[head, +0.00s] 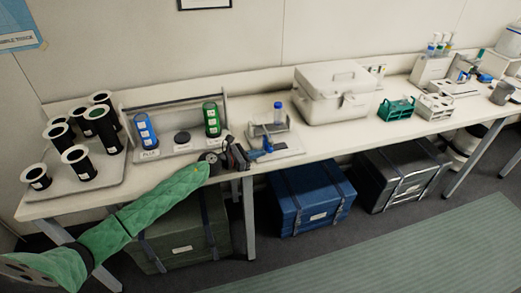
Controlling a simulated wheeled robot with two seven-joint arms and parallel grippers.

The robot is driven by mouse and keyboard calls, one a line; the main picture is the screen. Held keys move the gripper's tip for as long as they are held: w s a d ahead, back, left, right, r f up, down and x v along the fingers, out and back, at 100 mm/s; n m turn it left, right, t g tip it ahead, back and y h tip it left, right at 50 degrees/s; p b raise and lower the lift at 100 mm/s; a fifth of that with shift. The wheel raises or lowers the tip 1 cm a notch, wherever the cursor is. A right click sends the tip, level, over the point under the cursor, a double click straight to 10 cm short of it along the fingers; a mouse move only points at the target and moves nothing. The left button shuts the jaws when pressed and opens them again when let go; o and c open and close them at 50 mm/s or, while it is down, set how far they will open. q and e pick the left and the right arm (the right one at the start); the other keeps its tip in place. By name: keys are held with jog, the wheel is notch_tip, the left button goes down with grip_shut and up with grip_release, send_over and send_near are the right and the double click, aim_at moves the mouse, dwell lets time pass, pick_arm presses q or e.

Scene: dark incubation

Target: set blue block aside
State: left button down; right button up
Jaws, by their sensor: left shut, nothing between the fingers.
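A blue block (145,130) with several pale round spots stands upright in the left part of a white two-sided stand (182,151), behind a small label. A green block (211,120) of the same shape stands in the right part, with a dark round knob (182,137) between them. My left arm, in a green sleeve, reaches in from the lower left. Its gripper (242,157) is shut and empty at the table's front edge, right of the stand and apart from the blue block. My right gripper is not in view.
Several black cylinders with white rims stand on a tray (83,186) at the left. Right of my gripper is a small device (274,129) with blue parts. A white lidded box (335,93) and tube racks (396,109) stand farther right. Cases (309,198) sit under the table.

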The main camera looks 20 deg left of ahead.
pick_arm(q)
jog(key=shift+w+d+f, duration=0.1)
jog(key=shift+w+d, duration=0.3)
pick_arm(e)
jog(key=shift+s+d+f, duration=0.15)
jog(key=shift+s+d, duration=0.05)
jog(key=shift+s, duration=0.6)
pick_arm(q)
jog(key=shift+d, duration=0.1)
